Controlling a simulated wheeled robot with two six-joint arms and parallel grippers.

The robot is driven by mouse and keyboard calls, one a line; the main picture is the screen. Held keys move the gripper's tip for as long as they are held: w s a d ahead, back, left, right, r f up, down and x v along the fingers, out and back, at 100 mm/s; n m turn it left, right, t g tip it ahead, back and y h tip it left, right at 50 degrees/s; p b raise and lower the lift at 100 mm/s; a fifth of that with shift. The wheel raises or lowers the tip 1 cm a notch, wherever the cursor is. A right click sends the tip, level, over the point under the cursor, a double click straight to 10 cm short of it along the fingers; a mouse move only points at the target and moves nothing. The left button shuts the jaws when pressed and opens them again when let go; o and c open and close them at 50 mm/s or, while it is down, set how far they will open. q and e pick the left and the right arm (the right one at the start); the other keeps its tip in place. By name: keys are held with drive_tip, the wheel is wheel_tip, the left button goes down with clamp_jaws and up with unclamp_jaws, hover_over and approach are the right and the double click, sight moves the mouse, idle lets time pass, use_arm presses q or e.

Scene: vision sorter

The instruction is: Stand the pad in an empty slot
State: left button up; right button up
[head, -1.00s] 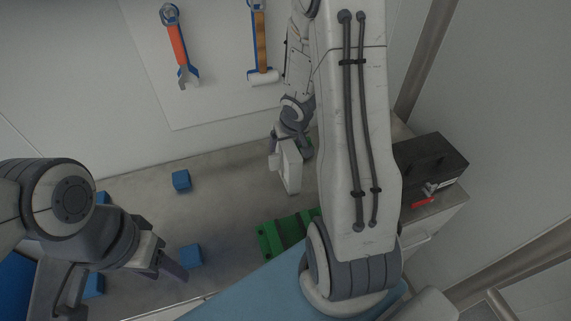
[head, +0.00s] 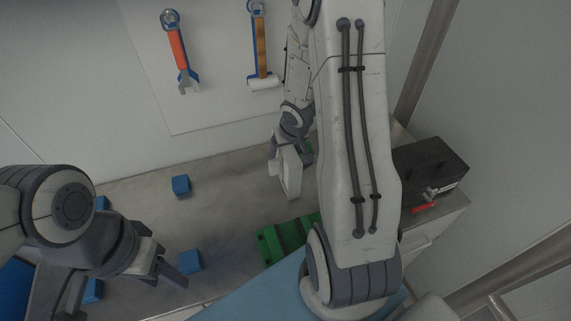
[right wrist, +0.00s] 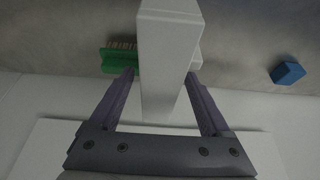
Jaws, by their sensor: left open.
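The pad is a white slab (head: 291,173), upright at my right gripper in the head view. It also fills the middle of the right wrist view (right wrist: 167,65). My right gripper (right wrist: 166,82) is shut on it, with one finger along each side. The green slotted rack (head: 268,246) lies on the bench below and nearer than the pad; my right arm hides its right part, so I cannot tell which slots are empty. My left gripper (head: 170,272) is open at the lower left, near a blue cube.
Several blue cubes (head: 181,186) lie on the left of the bench. A green brush (right wrist: 122,61) lies behind the pad. A black toolbox (head: 430,168) stands at the right. A wrench (head: 177,50) and hammer (head: 260,50) hang on the wall board. The middle of the bench is clear.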

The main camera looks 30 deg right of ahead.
clamp_jaws()
idle(1.2)
